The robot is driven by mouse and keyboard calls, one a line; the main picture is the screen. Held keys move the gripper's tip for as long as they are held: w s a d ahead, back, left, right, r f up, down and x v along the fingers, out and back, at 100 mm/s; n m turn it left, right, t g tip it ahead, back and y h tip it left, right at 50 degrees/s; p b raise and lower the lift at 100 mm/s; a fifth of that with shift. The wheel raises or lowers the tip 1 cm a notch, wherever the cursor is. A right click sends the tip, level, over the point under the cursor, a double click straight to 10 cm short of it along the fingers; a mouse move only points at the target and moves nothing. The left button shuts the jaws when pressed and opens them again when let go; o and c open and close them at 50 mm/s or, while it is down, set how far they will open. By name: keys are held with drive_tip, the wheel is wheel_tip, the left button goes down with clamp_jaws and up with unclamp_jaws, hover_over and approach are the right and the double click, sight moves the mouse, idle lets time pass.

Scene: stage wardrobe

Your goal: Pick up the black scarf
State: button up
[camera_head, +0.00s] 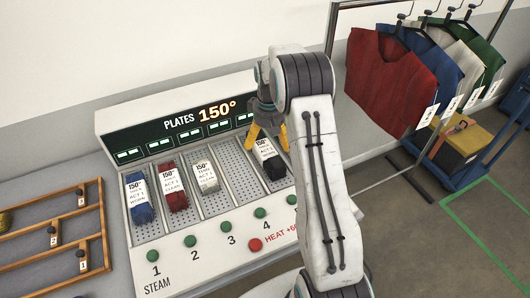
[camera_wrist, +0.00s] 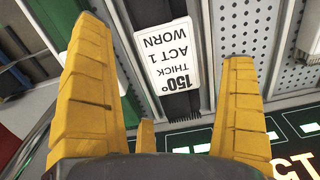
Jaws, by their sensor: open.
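The black scarf (camera_head: 275,168) lies folded in the rightmost visible slot of the steam plate unit, with a white tag on top. In the wrist view the scarf (camera_wrist: 183,106) shows as a dark strip under its tag, which reads "150° THICK ACT 1 WORN" upside down. My gripper (camera_head: 267,135) is open above the scarf, its yellow fingers apart. In the wrist view my gripper (camera_wrist: 165,50) has a finger on each side of the tag. I cannot tell whether the fingers touch the scarf.
The plate unit (camera_head: 222,208) also holds a blue (camera_head: 139,210), a red (camera_head: 175,199) and a white folded piece (camera_head: 205,177). The fourth slot (camera_head: 228,160) is empty. A garment rack with a red vest (camera_head: 385,80) stands right. A wooden rack (camera_head: 104,235) is at left.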

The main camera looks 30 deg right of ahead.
sight(268, 147)
drive_tip(key=shift+f+p, duration=0.55)
drive_tip(key=shift+f, duration=1.9)
drive_tip(key=c, duration=1.3)
drive_tip(key=shift+o, duration=0.2)
drive_tip(key=shift+r, duration=0.15)
